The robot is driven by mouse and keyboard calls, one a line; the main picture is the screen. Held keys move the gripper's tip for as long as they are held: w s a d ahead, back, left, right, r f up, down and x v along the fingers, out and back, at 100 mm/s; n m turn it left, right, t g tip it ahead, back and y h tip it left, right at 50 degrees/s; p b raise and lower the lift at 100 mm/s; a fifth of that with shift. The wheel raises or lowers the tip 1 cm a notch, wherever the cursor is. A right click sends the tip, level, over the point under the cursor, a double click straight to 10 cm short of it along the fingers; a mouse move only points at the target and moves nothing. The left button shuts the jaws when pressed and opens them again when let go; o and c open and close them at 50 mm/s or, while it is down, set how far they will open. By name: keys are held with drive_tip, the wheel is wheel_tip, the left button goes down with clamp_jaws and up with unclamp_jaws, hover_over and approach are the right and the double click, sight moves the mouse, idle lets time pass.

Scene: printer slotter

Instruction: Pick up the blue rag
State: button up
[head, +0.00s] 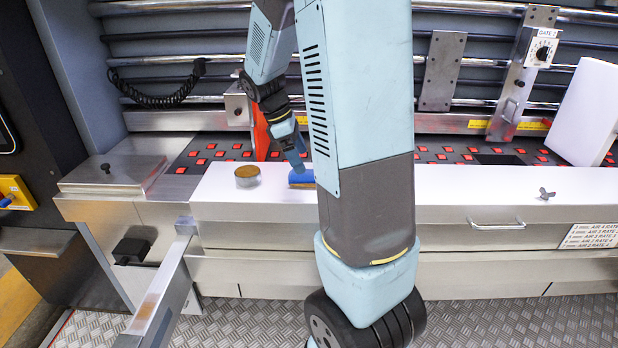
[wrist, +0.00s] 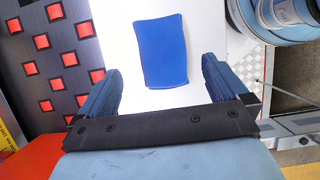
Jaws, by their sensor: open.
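The blue rag (wrist: 162,50) lies flat on the white work surface in the wrist view, ahead of and between my fingers. In the head view the rag (head: 300,179) shows only in part, since my arm hides its right side. My gripper (wrist: 160,85) is open and empty, with one finger to either side of the rag's near end. In the head view my gripper (head: 298,165) hangs just above the rag. I cannot tell how large the gap is.
A round tin (head: 247,176) stands left of the rag. A red upright part (head: 261,132) is close behind my gripper. The slotted bed with red squares (head: 215,150) lies behind the white surface. A wing nut (head: 546,194) sits far right; the white surface between is mostly clear.

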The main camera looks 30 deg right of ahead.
sight(307, 173)
drive_tip(key=shift+x, duration=2.55)
drive_tip(key=shift+s+a+f, duration=0.1)
drive_tip(key=shift+a+f, duration=0.05)
drive_tip(key=shift+f, duration=0.05)
drive_tip(key=shift+c, duration=0.3)
drive_tip(key=c, duration=1.1)
wheel_tip(307, 173, up, 4)
drive_tip(key=shift+s+r, duration=0.1)
drive_tip(key=shift+s, duration=0.1)
drive_tip(key=shift+s+a+r, duration=0.6)
drive_tip(key=shift+s+r, duration=0.95)
drive_tip(key=shift+s, duration=0.65)
drive_tip(key=shift+s+a+r, duration=0.65)
drive_tip(key=shift+s+r, duration=0.9)
drive_tip(key=shift+s, duration=0.65)
drive_tip(key=shift+s+a+r, duration=0.6)
drive_tip(key=shift+s+r, duration=0.95)
drive_tip(key=shift+s, duration=0.65)
